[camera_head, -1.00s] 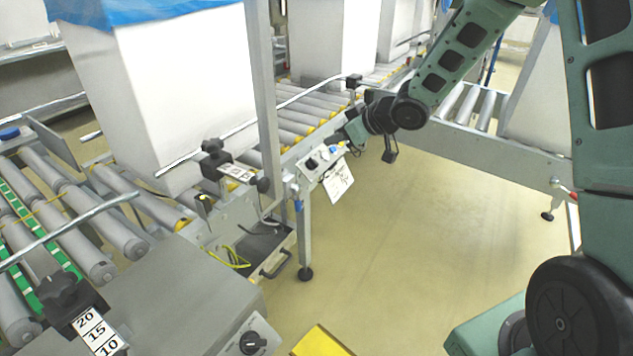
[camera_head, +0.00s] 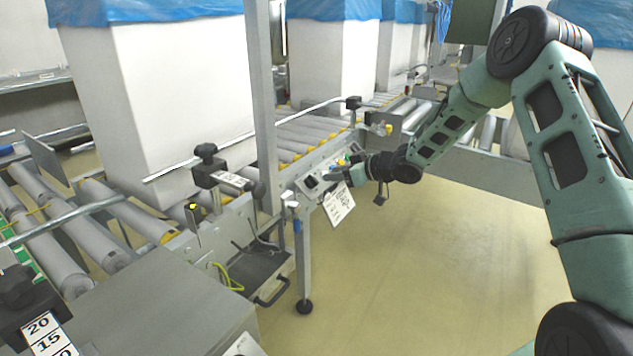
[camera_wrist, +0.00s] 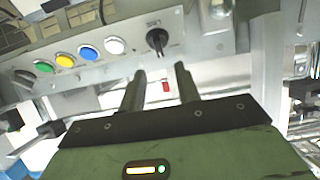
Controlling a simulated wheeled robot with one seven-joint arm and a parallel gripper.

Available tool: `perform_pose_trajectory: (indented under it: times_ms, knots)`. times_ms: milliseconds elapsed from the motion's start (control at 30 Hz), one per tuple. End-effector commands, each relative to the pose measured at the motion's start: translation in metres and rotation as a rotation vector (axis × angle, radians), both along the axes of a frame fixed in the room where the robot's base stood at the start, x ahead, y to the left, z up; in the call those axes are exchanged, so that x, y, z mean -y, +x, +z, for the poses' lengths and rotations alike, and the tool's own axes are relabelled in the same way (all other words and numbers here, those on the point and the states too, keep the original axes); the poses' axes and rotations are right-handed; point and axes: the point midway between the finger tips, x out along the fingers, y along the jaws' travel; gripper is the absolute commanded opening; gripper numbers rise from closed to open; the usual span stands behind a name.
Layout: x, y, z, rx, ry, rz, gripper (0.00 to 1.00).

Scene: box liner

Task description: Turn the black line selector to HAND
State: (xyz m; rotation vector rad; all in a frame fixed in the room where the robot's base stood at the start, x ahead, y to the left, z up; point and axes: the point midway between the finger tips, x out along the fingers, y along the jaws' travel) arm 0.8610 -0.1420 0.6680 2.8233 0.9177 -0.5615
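The black line selector (camera_wrist: 157,40) is a knob on the grey control panel (camera_wrist: 190,42), below small print I cannot read; its setting is unclear. In the head view the same knob (camera_head: 311,181) sits at the panel's left end. My gripper (camera_wrist: 160,71) is open, its two fingers apart with nothing held. In the wrist view the fingertips lie just below the selector and appear short of it. In the head view my gripper (camera_head: 347,173) is close in front of the panel, partly hiding its right part.
White (camera_wrist: 115,46), blue (camera_wrist: 88,53), yellow (camera_wrist: 65,60) and green (camera_wrist: 44,67) buttons line the panel beside the selector. A paper sheet (camera_head: 338,204) hangs below the panel. The roller conveyor (camera_head: 310,130) with tall white boxes (camera_head: 165,100) stands behind. The floor to the right is clear.

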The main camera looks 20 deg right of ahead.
Motion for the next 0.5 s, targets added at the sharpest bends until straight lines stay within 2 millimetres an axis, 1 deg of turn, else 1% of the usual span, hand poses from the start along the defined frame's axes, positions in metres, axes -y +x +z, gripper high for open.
perform_pose_trajectory:
  times_ms: [33,233,333,500]
  knots:
    - [-0.007,0.008,-0.007,0.001,0.001,0.003,0.33]
    - [-0.026,0.035,-0.02,0.001,0.0,0.001,0.33]
    - [-0.033,0.044,-0.024,0.0,0.0,0.001,0.33]
    - [-0.038,0.052,-0.027,-0.001,0.001,0.0,0.33]
